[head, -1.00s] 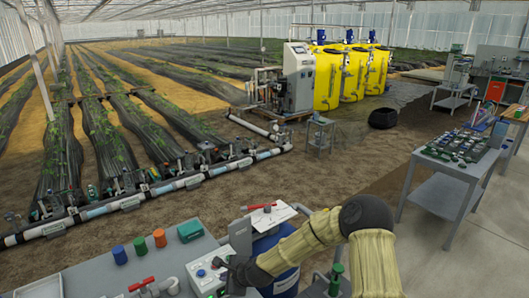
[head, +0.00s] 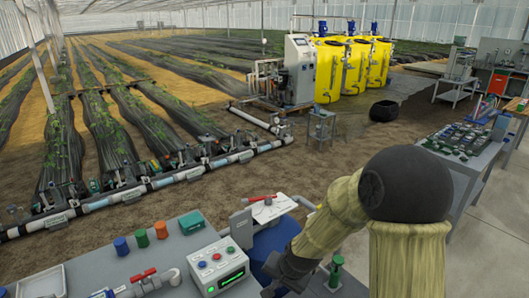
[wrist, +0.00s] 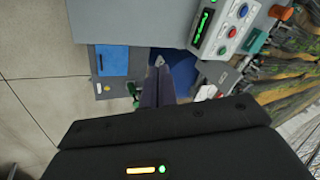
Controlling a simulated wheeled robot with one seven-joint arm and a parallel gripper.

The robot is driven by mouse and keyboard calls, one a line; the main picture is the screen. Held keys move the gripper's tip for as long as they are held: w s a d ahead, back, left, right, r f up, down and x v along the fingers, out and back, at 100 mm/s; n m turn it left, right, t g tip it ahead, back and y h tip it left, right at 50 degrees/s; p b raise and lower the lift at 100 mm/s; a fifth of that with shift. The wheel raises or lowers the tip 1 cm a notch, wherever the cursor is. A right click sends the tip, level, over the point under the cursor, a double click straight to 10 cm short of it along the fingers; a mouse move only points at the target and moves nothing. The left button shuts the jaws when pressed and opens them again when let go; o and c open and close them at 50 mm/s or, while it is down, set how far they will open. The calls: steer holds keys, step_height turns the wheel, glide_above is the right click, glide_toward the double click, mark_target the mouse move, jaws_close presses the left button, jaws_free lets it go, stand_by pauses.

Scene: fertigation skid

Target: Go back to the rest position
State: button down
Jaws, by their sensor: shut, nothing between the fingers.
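My arm reaches in from the lower right of the head view, wrapped in a tan sleeve with a dark joint. Its dark wrist (head: 285,268) is just right of the control box (head: 218,266); the fingers cannot be made out there. In the wrist view my gripper (wrist: 158,63) is shut and empty, its fingers together over a blue drum (wrist: 184,72). The control box (wrist: 228,30) shows there at the upper right, apart from the fingers. It has coloured buttons and a lit green display.
The grey bench (head: 100,272) carries blue, green and orange caps, a red-handled valve (head: 143,276) and a green box (head: 191,222). The blue drum (head: 275,240) stands close behind my wrist. A parts table (head: 465,150) is at the right. Open floor lies beyond the bench.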

steer(key=s+d+r+n+h, duration=0.1)
steer(key=s+d+r+n, duration=0.1)
steer(key=s+d, duration=0.4)
steer(key=s+d+r+n+g+h, duration=0.1)
steer(key=s+d+r+n, duration=0.2)
steer(key=s+d+r, duration=0.2)
steer(key=shift+s+d+n+h, duration=0.3)
steer(key=shift+s+d, duration=0.1)
steer(key=shift+s, duration=0.45)
steer(key=shift+s, duration=0.15)
stand_by(0.5)
